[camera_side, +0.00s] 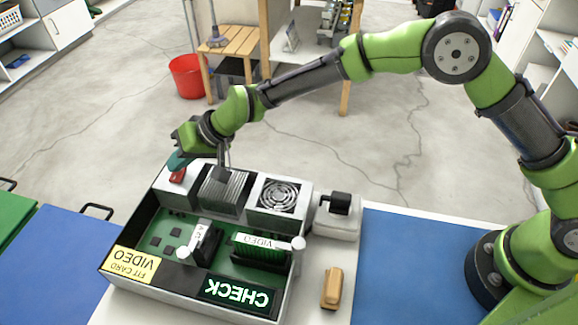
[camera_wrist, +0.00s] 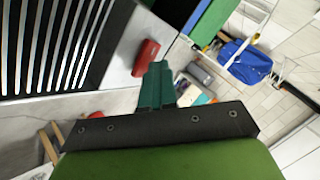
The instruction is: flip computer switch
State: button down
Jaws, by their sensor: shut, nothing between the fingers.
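The open computer case (camera_side: 118,276) holds a green board with cards in it. Its red switch (camera_side: 177,175) sits on the grey block at the back left corner; the switch also shows in the wrist view (camera_wrist: 145,57), beside the black and silver fins. My gripper (camera_side: 177,160) is right at the switch, its teal fingers together and empty. In the wrist view the fingertips (camera_wrist: 158,66) reach the switch's lower right end; I cannot tell whether they touch it. The display (camera_side: 237,294) on the case's front reads CHECK in glowing letters.
A finned heat sink (camera_side: 224,190) and a fan (camera_side: 279,197) stand right of the switch block. A grey block with a black top (camera_side: 338,215) and a tan piece (camera_side: 332,288) lie right of the case.

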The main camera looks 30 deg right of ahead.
jog(key=shift+d, duration=0.1)
jog(key=shift+r, duration=0.35)
jog(key=shift+w+r, duration=0.1)
jog(key=shift+w+d+r, duration=0.1)
jog(key=shift+d+r, duration=0.05)
jog(key=shift+r, duration=1.1)
jog(key=shift+w+d+r, duration=0.1)
jog(key=shift+d+r, duration=0.05)
jog(key=shift+r, duration=1.1)
